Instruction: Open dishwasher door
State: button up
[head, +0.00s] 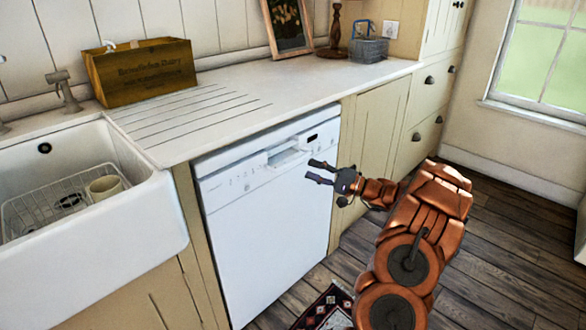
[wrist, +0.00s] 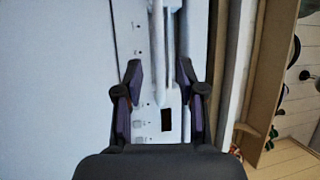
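The white dishwasher (head: 268,215) stands under the worktop, and its door is shut and upright. Its control panel (head: 240,179) runs along the top, with a recessed handle (head: 287,157) and a small dark display. My gripper (head: 316,171) is in front of the panel's right part, close to the handle. The handle (wrist: 163,40) lies just beyond the fingertips there, and the display (wrist: 167,120) shows between the fingers. I cannot tell whether the fingers touch the panel.
A white sink (head: 150,215) with a dish rack is at the left. The worktop (head: 290,95) holds a wooden box (head: 140,70) and a wire basket (head: 368,48). Cupboards and drawers (head: 425,105) stand right of the dishwasher. A patterned rug (head: 325,308) lies on the floor before it.

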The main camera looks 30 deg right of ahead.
aim_at(293, 162)
jog(key=shift+x, duration=3.7)
jog(key=shift+w+d, duration=0.1)
jog(key=shift+d, duration=0.05)
jog(key=shift+c, duration=0.3)
jog(key=shift+f, duration=0.1)
grip_shut()
